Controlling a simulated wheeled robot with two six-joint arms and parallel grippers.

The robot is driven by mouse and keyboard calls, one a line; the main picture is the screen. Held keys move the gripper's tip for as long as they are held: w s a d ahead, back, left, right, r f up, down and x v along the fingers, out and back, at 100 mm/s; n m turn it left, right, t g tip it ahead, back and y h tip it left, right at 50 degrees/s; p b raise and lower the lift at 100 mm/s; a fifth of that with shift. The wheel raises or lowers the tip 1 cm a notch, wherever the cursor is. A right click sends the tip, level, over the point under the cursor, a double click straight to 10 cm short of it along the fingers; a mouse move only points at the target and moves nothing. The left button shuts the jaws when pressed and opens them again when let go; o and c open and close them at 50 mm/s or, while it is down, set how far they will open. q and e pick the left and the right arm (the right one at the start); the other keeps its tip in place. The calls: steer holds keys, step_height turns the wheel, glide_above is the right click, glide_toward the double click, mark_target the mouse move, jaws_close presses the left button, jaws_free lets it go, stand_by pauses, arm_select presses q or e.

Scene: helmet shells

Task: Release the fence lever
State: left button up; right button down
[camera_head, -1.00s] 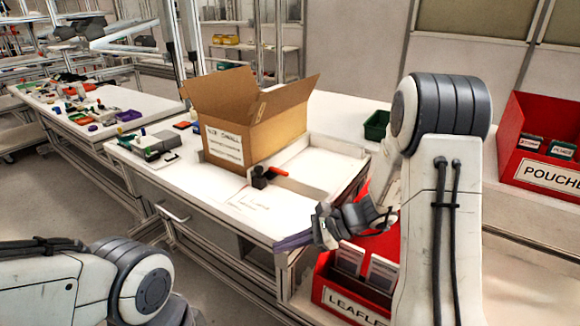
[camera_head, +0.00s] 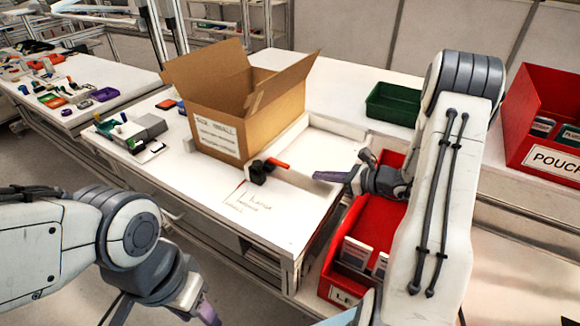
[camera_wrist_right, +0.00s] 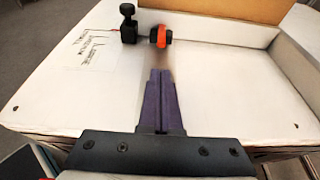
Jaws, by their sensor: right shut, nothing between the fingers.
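The fence lever is a red-orange handle (camera_head: 276,163) on a black clamp (camera_head: 258,174), on the white table in front of the cardboard box. In the right wrist view the orange end (camera_wrist_right: 162,36) and black clamp (camera_wrist_right: 128,24) are just beyond the fingertips. My right gripper (camera_head: 318,176) is to the right of the lever, apart from it, its fingers pointing toward it. Its purple fingers (camera_wrist_right: 161,75) are closed together and empty. My left gripper (camera_head: 207,313) is low at the bottom edge, partly cut off, so its opening cannot be judged.
An open cardboard box (camera_head: 230,120) stands behind the lever. A red leaflet bin (camera_head: 372,230) sits below my right arm at the table's end. A green bin (camera_head: 392,104) and a red pouch bin (camera_head: 540,160) are at the right.

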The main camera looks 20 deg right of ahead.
mark_target(292, 177)
steer(key=shift+w+a, duration=0.1)
steer(key=shift+w, duration=0.05)
steer(key=x, duration=1)
steer(key=shift+f, duration=0.1)
steer(key=shift+p, duration=0.3)
